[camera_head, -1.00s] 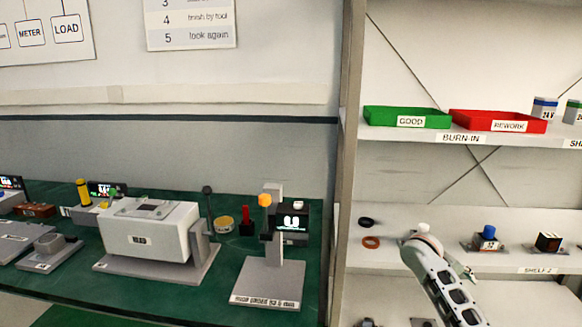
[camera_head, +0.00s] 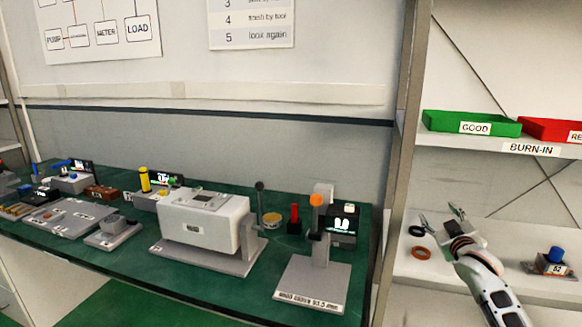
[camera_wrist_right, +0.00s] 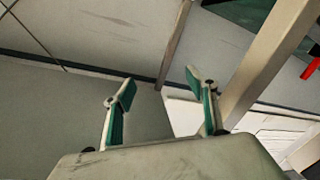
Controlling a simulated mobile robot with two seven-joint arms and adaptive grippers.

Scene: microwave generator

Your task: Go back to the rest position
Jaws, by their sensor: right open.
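My right gripper (camera_head: 441,216) is in front of the shelving at the right of the head view, its fingers pointing up and to the left. In the right wrist view (camera_wrist_right: 160,88) its two green-padded fingers are spread apart with nothing between them. It appears just right of a black ring and an orange ring; I cannot tell its distance from them. My left gripper is not in view.
A bench (camera_head: 130,262) with a white device (camera_head: 205,222) and a grey stand (camera_head: 312,270) fills the left and middle. A shelf post (camera_head: 403,150) stands between bench and shelves. A green GOOD tray (camera_head: 470,123), black ring (camera_head: 416,231) and orange ring (camera_head: 421,252) are on the shelves.

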